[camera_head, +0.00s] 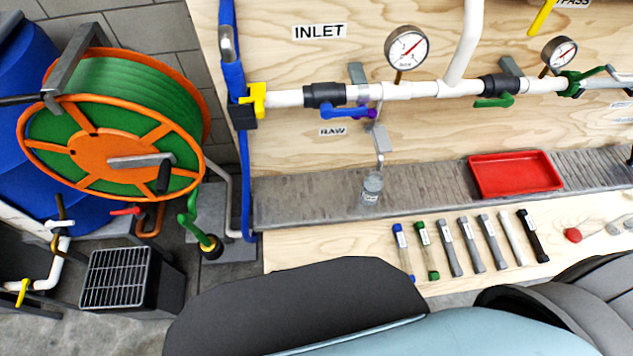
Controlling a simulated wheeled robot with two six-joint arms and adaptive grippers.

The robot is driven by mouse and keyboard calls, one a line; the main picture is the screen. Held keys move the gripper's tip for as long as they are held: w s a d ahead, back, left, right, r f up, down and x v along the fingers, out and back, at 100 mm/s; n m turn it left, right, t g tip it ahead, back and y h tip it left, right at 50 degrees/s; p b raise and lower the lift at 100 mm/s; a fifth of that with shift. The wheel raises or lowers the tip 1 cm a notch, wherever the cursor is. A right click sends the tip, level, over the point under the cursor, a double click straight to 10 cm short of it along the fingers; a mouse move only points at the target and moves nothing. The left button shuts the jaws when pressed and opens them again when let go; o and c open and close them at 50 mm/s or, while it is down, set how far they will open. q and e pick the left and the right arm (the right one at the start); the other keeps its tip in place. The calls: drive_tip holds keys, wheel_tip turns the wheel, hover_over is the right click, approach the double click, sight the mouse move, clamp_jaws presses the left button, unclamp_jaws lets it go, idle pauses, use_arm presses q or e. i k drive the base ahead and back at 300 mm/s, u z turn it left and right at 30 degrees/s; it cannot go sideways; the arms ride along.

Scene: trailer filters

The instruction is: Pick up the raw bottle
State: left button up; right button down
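A small clear bottle (372,188) with a pale label stands upright on the grey metal ledge (300,202). It is below the RAW sign (333,131), under the grey spout (380,142) that hangs from the white pipe. The label's writing is too small to read. Parts of my own arms fill the bottom of the head view, below the bottle and apart from it. Neither of my grippers shows.
A red tray (515,173) sits on the ledge to the right. Several capped tubes (447,247) lie in a row on the wooden bench in front. A green hose reel (110,130) and a blue hose (243,180) are at the left. Gauges and valves line the pipe above.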

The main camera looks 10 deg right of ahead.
sight(373, 185)
drive_tip(key=u, duration=2.05)
drive_tip(key=k, duration=2.75)
drive_tip(key=z, duration=2.1)
drive_tip(key=i, duration=1.05)
drive_tip(key=z, duration=0.05)
